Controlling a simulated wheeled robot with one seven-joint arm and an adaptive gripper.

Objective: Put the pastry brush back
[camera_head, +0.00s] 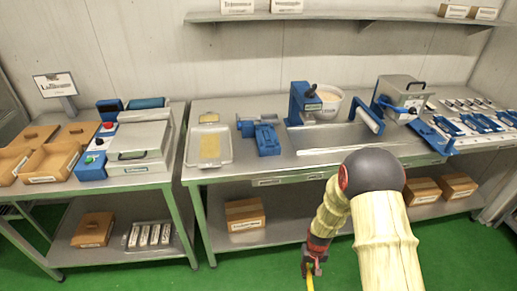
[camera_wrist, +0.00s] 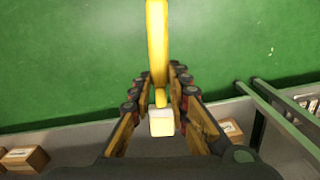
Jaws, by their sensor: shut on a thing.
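The pastry brush, with a long yellow handle (camera_wrist: 157,45) and a pale cream block at its near end (camera_wrist: 162,122), is between the fingers of my gripper (camera_wrist: 160,78) in the wrist view. The gripper is shut on it. In the head view my gripper (camera_head: 314,266) hangs low in front of the middle table, over the green floor, and a bit of the yellow brush (camera_head: 310,285) shows below it at the bottom edge. The rest of the brush is cut off there. I cannot make out a holder for the brush.
The middle steel table (camera_head: 270,176) carries a metal tray (camera_head: 190,160), a blue device (camera_head: 267,140), a mixer bowl (camera_head: 327,104) and a steel box (camera_head: 402,92). A cardboard box (camera_head: 244,214) sits on the lower shelf.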

